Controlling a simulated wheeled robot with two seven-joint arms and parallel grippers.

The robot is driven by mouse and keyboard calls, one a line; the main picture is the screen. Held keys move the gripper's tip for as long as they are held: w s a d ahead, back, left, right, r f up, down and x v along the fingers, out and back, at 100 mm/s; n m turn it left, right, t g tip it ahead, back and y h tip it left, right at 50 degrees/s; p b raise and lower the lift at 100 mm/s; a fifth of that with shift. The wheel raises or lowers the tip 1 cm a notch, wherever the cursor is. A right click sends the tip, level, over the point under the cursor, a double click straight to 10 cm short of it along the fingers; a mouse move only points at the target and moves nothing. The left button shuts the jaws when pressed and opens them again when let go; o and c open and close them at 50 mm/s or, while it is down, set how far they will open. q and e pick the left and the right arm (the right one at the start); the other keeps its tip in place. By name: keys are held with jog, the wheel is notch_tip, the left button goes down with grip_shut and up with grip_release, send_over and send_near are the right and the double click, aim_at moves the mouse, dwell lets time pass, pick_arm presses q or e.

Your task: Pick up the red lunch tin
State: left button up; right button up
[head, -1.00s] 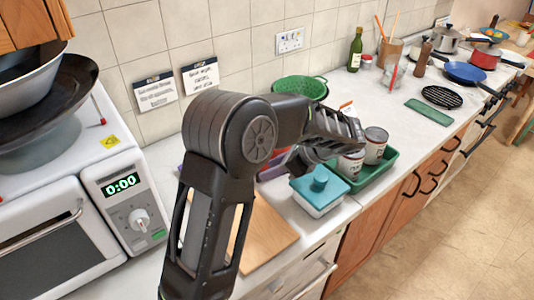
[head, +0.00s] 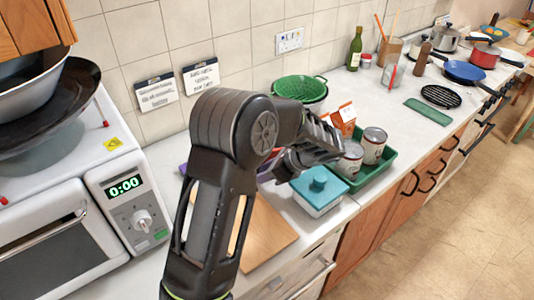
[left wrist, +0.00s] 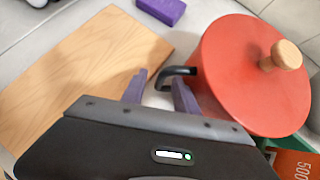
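In the left wrist view a round red lidded vessel (left wrist: 235,75) with a wooden knob and a black side handle stands at the right. It is the only red container near my gripper, and I take it for the red lunch tin. In the head view it is almost wholly hidden behind my arm. My left gripper (left wrist: 160,92) is open, its two purple fingers apart. The black handle lies at the tip of the right-hand finger; I cannot tell whether they touch. Nothing is clearly held. My right gripper is not in view.
A wooden board (left wrist: 85,75) and purple block (left wrist: 160,10) lie beside the vessel. A teal-lidded box (head: 319,190), a green tray (head: 385,172) with cans (head: 373,146), an orange carton (head: 345,118) and a green colander (head: 300,88) stand close. A microwave (head: 60,225) is left.

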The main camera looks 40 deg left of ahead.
pick_arm(q)
grip_shut()
dwell(1.3)
